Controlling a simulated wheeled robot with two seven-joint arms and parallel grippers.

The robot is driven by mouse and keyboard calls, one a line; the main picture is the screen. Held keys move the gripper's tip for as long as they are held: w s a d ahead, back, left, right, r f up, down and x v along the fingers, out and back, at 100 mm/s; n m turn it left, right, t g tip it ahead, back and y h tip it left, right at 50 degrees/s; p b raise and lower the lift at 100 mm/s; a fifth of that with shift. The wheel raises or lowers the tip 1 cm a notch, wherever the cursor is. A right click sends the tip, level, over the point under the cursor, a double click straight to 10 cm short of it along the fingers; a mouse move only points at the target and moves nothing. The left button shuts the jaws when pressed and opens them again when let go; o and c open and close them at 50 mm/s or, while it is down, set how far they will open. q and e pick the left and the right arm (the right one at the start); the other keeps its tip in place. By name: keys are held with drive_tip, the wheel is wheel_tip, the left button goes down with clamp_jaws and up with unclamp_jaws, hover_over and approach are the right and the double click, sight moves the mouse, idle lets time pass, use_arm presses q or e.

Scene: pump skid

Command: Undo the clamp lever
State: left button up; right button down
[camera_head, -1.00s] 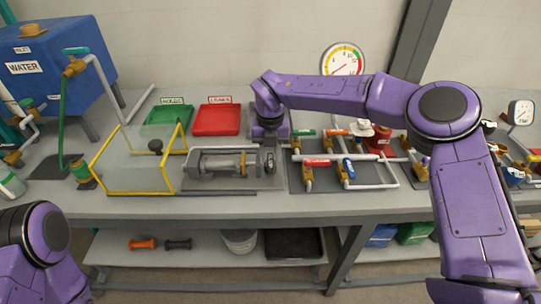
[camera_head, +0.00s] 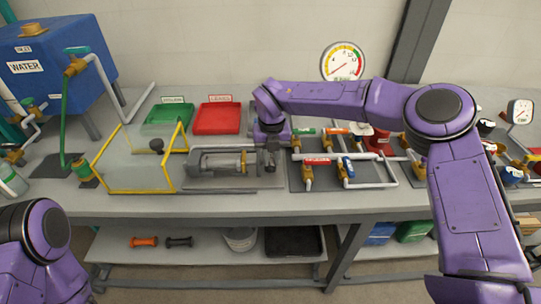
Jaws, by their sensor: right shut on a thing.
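The clamp fixture (camera_head: 217,164) sits on a grey plate in the middle of the bench, with a grey cylinder and a brass-coloured ring lying in it. My right gripper (camera_head: 272,160) points down at the fixture's right end. It is shut on a small part there, apparently the clamp lever, which the gripper mostly hides. My left arm shows only at the lower left, and its gripper is not in view.
A yellow-framed clear guard (camera_head: 140,191) stands left of the fixture. Green (camera_head: 168,117) and red (camera_head: 217,119) trays lie behind it. A pipe-and-valve board (camera_head: 345,176) is close on the right. A blue water tank (camera_head: 55,66) stands at the far left.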

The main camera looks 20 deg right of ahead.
drive_tip(key=n+p, duration=0.2)
drive_tip(key=n, duration=0.1)
drive_tip(key=d+n+p, duration=0.1)
drive_tip(key=n, duration=0.1)
drive_tip(key=shift+d+r, duration=0.1)
drive_tip(key=shift+r, duration=0.15)
drive_tip(key=n, duration=0.1)
drive_tip(key=n+p, duration=0.1)
drive_tip(key=n, duration=0.1)
drive_tip(key=d+n+p, duration=0.1)
drive_tip(key=shift+w+n, duration=0.3)
drive_tip(key=n, duration=0.1)
drive_tip(key=n+p, duration=0.1)
drive_tip(key=n, duration=0.1)
drive_tip(key=shift+w+d+f+n, duration=0.1)
drive_tip(key=shift+w+d+n, duration=0.2)
drive_tip(key=shift+d, duration=0.05)
drive_tip(key=shift+w+d+n+p, duration=0.1)
drive_tip(key=shift+w+n+p, duration=0.2)
drive_tip(key=shift+n, duration=0.7)
drive_tip(key=shift+w+d+n+p, duration=0.15)
drive_tip(key=shift+n+p, duration=0.15)
drive_tip(key=shift+n, duration=0.7)
drive_tip(key=c, duration=1.3)
unclamp_jaws()
